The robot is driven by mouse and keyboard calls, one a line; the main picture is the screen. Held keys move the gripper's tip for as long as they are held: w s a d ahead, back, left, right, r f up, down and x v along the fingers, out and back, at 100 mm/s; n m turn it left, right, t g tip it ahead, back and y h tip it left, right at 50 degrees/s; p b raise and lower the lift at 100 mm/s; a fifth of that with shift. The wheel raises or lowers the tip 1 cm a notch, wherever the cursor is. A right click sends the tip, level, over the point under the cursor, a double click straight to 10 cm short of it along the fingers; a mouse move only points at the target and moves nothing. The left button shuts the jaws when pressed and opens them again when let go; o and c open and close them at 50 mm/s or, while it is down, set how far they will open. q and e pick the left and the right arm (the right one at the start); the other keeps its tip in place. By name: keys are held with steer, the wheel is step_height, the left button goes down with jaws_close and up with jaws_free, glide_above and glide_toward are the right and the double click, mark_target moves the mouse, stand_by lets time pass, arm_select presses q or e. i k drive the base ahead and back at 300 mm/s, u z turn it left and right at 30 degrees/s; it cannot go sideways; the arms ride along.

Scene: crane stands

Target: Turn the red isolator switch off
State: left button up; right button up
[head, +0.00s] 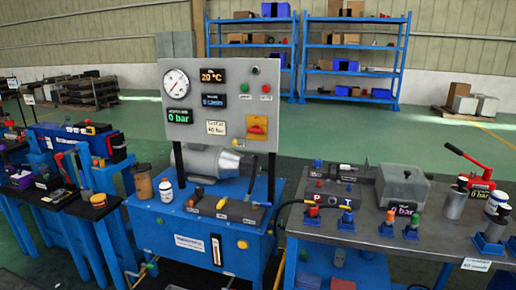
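The red isolator switch (257,128) sits on a yellow plate at the lower right of a grey control panel (213,137) in the head view. Its handle is too small for me to tell which way it is turned. The panel stands on two dark posts above a blue hydraulic power unit (200,250). Neither of my grippers is in view, and nothing blocks the switch from the camera.
The panel also carries a round gauge (176,84), lit displays and small buttons. A grey motor (208,161) sits behind its lower edge. A workbench (345,220) with fittings stands at right, another blue bench (85,205) at left. Blue shelves (352,48) stand far behind.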

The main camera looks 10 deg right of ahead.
mark_target(256, 130)
steer(key=u, duration=0.65)
steer(key=i, duration=0.55)
steer(key=u, duration=0.5)
steer(key=i, duration=1.1)
steer(key=z, duration=0.35)
